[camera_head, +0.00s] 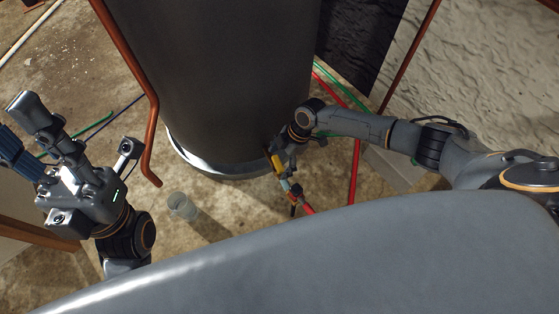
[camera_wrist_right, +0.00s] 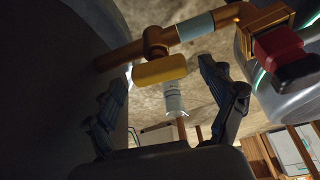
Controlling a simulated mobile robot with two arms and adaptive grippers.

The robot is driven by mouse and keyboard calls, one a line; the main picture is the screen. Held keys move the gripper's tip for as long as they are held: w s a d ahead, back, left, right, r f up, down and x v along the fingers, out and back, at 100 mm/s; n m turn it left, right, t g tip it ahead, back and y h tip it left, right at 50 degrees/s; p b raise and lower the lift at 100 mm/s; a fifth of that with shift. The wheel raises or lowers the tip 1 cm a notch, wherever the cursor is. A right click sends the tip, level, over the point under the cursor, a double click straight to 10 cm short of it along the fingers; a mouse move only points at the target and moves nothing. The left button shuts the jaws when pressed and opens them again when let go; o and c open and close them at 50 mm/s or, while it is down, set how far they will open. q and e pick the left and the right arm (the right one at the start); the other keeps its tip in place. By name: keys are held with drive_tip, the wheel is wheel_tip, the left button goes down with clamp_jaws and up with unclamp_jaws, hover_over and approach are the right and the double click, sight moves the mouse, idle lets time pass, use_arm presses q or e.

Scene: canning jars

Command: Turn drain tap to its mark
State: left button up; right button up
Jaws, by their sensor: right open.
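The drain tap is a brass pipe fitting with a yellow handle, low on the side of a large grey tank (camera_head: 225,80). In the right wrist view the yellow handle (camera_wrist_right: 160,69) lies crosswise under the brass pipe (camera_wrist_right: 190,30). My right gripper (camera_wrist_right: 157,78) is open, one finger on each side of the handle in that view; I cannot tell whether they touch it. The handle also shows in the head view (camera_head: 277,163), beside my right gripper (camera_head: 283,155). I cannot make out the mark. My left gripper (camera_head: 14,124) looks open and empty, far left.
A clear cup (camera_head: 183,206) stands on the concrete floor left of the tap. A copper pipe (camera_head: 150,130) runs down the tank's left side. A red fitting (camera_wrist_right: 279,50) ends the tap's pipe. Red and green hoses (camera_head: 355,165) lie at the right.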

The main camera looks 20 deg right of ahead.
drive_tip(key=c, duration=1.1)
drive_tip(key=shift+c, duration=0.2)
